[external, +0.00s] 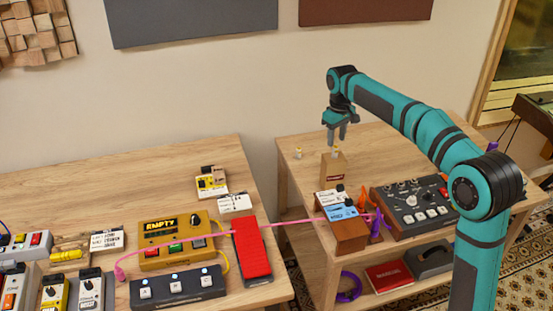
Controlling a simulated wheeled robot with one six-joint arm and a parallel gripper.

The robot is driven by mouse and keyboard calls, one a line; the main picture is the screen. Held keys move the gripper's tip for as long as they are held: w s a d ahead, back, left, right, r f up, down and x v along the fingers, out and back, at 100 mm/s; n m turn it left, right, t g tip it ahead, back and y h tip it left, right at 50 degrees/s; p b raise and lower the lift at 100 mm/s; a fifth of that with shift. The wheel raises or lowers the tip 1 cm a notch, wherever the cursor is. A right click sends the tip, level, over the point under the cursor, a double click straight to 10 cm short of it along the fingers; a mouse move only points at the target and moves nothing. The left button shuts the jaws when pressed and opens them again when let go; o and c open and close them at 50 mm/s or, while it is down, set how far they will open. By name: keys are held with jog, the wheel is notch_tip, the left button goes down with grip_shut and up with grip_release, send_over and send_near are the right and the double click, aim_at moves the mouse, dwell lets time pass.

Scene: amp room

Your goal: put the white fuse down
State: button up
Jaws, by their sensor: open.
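My gripper (336,142) points down above the back of the right table (296,172). Its jaws are open, just over a small tan box (334,168) with a dark red label. A tiny whitish piece (335,154) sits at the top of that box, just below the fingertips. Another tiny white and yellowish piece (299,153) stands on the table to the left of the box. Both are too small for me to tell which is the white fuse. The jaws look empty.
A brown-sided unit (348,236) and a dark mixer (415,205) stand in front of the box. Purple and orange clips are between them. A pink cable (285,223) spans the gap to the pedal-covered left table (100,185). Bare wood lies around the box.

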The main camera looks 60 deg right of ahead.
aim_at(337, 146)
notch_tip(337, 146, up, 9)
dwell(0.3)
jog(key=shift+r, duration=0.1)
jog(key=s+a+r+n+t+h, duration=0.1)
jog(key=s+a+r+t, duration=0.15)
jog(key=a, duration=0.65)
jog(key=s+a+r+t+h, duration=0.1)
jog(key=s+a+r+t, duration=0.15)
jog(key=a, duration=0.55)
jog(key=s+a+r+n+t+h, duration=0.1)
jog(key=a+r+t, duration=0.2)
jog(key=a, duration=0.6)
jog(key=s+a+f+n+t+y, duration=0.2)
jog(key=s+a+t, duration=0.7)
jog(key=s+a, duration=1)
jog(key=shift+s+n+y, duration=0.3)
jog(key=shift+s+y, duration=0.2)
jog(key=shift+s, duration=0.5)
jog(key=shift+f, duration=0.1)
